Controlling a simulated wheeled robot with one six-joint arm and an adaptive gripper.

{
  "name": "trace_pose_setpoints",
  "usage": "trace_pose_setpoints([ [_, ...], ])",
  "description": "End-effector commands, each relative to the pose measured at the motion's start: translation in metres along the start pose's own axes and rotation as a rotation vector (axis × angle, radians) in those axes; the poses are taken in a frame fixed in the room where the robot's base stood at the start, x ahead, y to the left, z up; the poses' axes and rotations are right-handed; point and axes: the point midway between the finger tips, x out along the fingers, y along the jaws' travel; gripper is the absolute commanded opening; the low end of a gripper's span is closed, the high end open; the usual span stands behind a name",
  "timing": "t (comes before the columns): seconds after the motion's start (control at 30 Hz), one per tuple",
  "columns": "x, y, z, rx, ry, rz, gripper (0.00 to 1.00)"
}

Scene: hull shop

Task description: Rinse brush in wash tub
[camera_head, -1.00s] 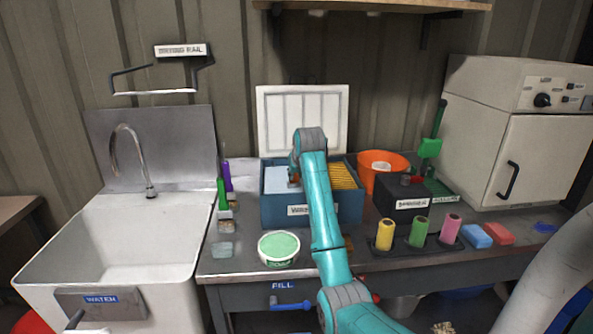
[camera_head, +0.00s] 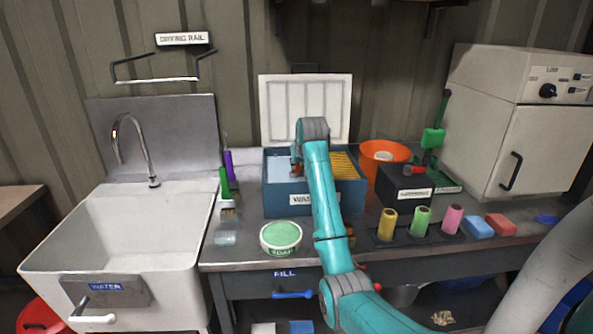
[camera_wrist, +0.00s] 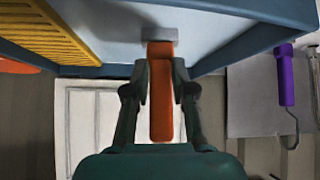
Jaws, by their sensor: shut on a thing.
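The wash tub (camera_head: 290,204) is a blue open box on the bench, its label partly hidden by my arm. A yellow ribbed grid (camera_head: 343,166) fills its right side; its left side holds pale water (camera_head: 279,168). In the wrist view the tub's blue wall (camera_wrist: 250,48) and yellow grid (camera_wrist: 40,32) show. My gripper (camera_wrist: 160,82) is shut on the orange handle of a brush (camera_wrist: 161,112). The brush's grey ferrule end reaches into the pale left side of the tub. Its bristles are hidden. In the head view my arm's wrist covers most of the brush.
A white sink (camera_head: 130,225) with a tap stands at left. A soap tub (camera_head: 281,236) sits in front of the wash tub. An orange bucket (camera_head: 383,155), a dark box (camera_head: 403,187) and colored rollers (camera_head: 421,222) stand close on the right. A white panel (camera_head: 305,110) stands behind.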

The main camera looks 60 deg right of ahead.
Motion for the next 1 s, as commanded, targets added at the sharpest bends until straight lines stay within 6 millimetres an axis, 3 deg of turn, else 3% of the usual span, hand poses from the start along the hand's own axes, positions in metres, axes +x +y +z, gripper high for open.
trace_pose_setpoints([
  [0.47, -0.001, 0.0, -0.001, 0.0, 0.001, 0.0, 0.0],
  [1.0, -0.028, 0.002, -0.025, 0.0, 0.002, 0.0, 0.0],
])
